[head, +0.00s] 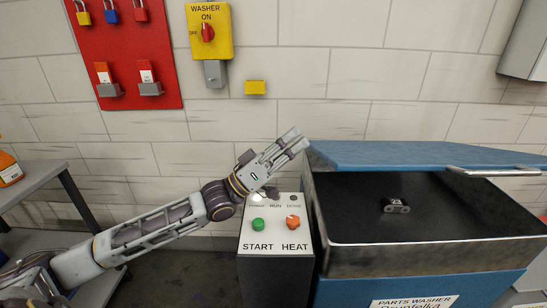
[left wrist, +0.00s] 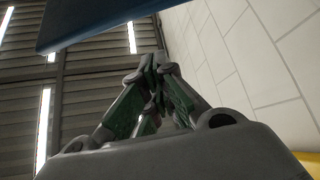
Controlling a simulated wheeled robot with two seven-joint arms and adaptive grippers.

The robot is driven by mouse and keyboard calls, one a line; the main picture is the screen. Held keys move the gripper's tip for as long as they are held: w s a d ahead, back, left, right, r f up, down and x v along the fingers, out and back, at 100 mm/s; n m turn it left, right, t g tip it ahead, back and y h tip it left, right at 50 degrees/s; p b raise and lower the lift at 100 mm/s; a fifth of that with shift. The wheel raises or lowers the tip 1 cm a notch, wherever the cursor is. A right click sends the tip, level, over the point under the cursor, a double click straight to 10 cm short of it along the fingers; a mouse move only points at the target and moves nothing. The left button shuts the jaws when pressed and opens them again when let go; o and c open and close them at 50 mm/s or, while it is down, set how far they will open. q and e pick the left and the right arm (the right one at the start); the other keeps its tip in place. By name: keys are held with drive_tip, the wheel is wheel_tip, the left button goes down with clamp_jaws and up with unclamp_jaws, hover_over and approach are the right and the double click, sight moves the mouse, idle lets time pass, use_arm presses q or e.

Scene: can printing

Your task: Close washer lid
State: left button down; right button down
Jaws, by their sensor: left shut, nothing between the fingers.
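The parts washer (head: 415,250) is a blue tub on the right in the head view. Its blue lid (head: 410,155) is raised at the back, tilted over the tub, with a metal handle (head: 495,172) on its front edge. A small dark metal part (head: 396,206) lies inside the dark tub. My left gripper (head: 296,138) is shut and empty, just left of the lid's left end; a gap or contact between them is hard to tell. In the left wrist view the closed fingers (left wrist: 155,65) point up, below a blue edge (left wrist: 95,20) that looks like the lid. My right gripper is not in view.
A control box (head: 276,235) with a green START button and an orange HEAT knob stands left of the washer, below my left wrist. A yellow washer switch (head: 210,32) and red lock board (head: 122,50) hang on the tiled wall. A grey shelf (head: 45,178) stands at left.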

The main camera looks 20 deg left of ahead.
use_arm(q)
drive_tip(key=shift+v, duration=2.8)
drive_tip(key=shift+s, duration=0.1)
drive_tip(key=shift+a, duration=0.1)
